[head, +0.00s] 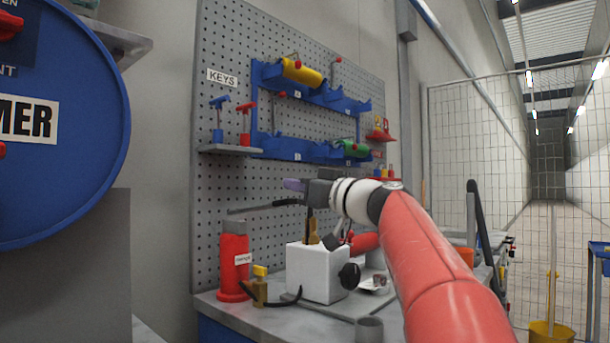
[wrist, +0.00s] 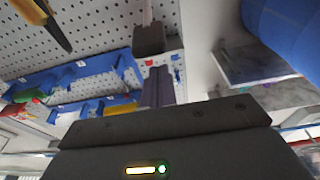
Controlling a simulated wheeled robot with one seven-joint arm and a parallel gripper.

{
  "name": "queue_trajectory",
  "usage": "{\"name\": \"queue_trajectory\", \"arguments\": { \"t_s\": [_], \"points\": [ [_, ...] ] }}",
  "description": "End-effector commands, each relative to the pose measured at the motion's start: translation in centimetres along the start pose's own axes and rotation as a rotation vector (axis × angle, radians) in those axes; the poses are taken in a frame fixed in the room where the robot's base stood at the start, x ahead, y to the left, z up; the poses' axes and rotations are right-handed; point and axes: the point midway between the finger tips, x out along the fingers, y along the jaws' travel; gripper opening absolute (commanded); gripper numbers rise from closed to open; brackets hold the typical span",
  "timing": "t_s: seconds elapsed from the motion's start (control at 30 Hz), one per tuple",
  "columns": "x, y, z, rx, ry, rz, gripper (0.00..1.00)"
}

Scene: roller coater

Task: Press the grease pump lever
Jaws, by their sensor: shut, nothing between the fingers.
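The grease pump is a red cylinder (head: 234,262) with a white label and a grey top, at the left of the bench in the head view. Its lever (head: 248,209) appears as a thin grey rod above the cylinder, running right to a black grip (head: 287,203). My gripper (head: 292,184) points left, with its purplish fingertips shut just above the black grip. A small gap shows between them in the head view. In the wrist view my shut fingers (wrist: 158,87) stick out from the dark gripper body and hold nothing. A dark block on a rod (wrist: 148,40) lies beyond them; I cannot tell whether it is the lever.
A white box (head: 316,273) with a black knob and a brass fitting (head: 260,287) stand on the bench. A pegboard (head: 222,170) rises behind, with a blue rack (head: 288,148) and a key shelf (head: 229,149). A large blue drum (head: 60,175) is at the left.

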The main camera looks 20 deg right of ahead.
Motion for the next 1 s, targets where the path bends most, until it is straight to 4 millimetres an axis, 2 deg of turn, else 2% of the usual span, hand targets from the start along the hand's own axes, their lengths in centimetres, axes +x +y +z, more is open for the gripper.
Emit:
{"name": "queue_trajectory", "arguments": {
  "t_s": [0.13, 0.57, 1.0],
  "points": [
    [-0.4, 0.0, 1.3, 0.002, -0.001, 0.000, 0.00],
    [-0.5, 0.0, 1.6, 0.001, 0.001, 0.000, 0.00],
    [-1.5, 0.1, 5.0, 0.000, 0.094, 0.000, 0.00]
  ]
}}
